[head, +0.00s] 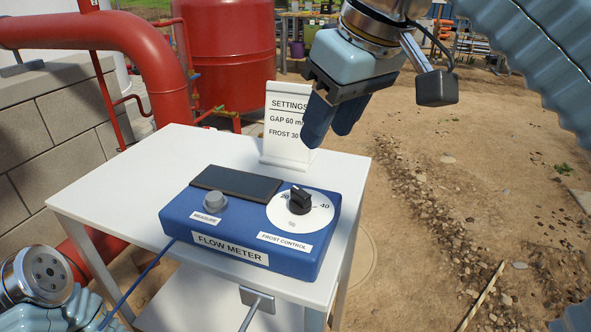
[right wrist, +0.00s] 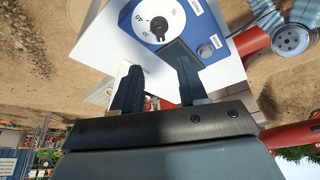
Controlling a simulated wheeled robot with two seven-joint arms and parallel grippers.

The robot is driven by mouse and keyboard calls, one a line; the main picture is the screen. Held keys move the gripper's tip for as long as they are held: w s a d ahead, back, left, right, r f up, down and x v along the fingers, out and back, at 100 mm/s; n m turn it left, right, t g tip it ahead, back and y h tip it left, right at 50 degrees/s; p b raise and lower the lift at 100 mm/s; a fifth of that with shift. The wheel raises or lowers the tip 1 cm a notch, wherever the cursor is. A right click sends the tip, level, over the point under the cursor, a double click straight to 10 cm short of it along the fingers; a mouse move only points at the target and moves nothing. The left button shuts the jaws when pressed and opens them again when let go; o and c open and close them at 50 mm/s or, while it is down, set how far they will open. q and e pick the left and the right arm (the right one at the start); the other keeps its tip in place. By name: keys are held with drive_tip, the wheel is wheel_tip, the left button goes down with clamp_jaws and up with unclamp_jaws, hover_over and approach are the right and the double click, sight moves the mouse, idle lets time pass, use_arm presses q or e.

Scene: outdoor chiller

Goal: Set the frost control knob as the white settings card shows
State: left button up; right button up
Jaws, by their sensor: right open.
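The black frost control knob (head: 300,199) sits on a round white dial (head: 290,215) at the right of the blue flow meter box (head: 185,225). A 40 shows right of the knob and a partly covered number at its upper left; its exact setting is too small to tell. The white settings card (head: 287,150) stands behind the box and reads GAP 60 and FROST 30, its right edge partly covered by my gripper. My right gripper (head: 333,125) is open and empty, above and behind the knob, apart from it. The knob also shows in the right wrist view (right wrist: 158,20), beyond the fingers (right wrist: 156,62). My left gripper is out of view.
The box has a dark display (head: 236,182) and a grey measure button (head: 215,202). It stands on a white table (head: 135,185). A blue cable (head: 140,282) runs off its left. Red pipes (head: 130,45) and a block wall (head: 60,125) stand at the left. Open dirt lies at the right.

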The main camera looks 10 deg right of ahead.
sight(300, 191)
drive_tip(key=b+x, duration=0.3)
drive_tip(key=x, duration=1)
drive_tip(key=shift+f, duration=0.1)
clamp_jaws()
